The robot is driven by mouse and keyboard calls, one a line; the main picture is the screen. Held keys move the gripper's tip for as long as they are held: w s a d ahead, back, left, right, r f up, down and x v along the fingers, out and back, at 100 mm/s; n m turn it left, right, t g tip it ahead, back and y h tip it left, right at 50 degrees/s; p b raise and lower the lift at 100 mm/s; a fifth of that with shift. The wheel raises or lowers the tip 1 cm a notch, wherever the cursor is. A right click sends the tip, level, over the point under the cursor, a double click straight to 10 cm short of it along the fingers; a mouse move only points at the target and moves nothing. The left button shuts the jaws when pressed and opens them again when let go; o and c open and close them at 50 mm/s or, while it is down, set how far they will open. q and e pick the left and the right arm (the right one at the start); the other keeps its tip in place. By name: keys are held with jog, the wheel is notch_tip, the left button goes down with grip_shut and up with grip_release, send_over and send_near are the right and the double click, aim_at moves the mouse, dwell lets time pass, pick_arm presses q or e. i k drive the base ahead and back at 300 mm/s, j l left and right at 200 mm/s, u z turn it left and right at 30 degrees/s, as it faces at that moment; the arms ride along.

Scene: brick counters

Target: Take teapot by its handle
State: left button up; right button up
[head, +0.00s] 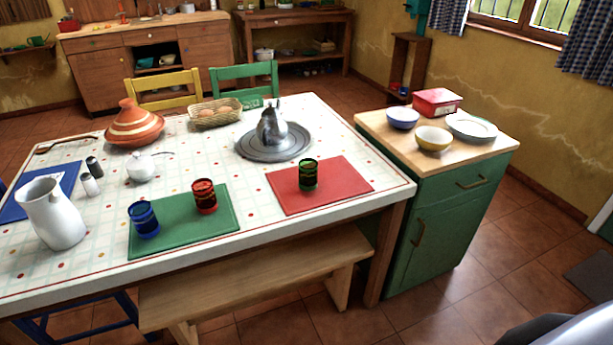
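A silver metal teapot (272,128) with a pointed lid stands upright on a round grey tray (244,148) on the table, right of its middle. Its handle is too small to make out clearly. Neither of my grippers shows in the head view.
The table (262,220) also bears an orange tagine (133,127), a basket (216,116), a white pitcher (55,218), a small white pot (141,168) and glasses on coloured mats. A green glass (308,176) stands in front of the tray. A bench (250,283) and a green cabinet (445,215) are nearby.

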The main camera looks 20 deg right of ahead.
aim_at(271, 129)
jog(key=i+l, duration=0.1)
jog(key=l, duration=0.5)
jog(key=i+l, duration=0.1)
jog(key=l, duration=0.45)
jog(key=i+l, duration=0.1)
jog(key=l, duration=0.5)
jog(key=u, duration=0.05)
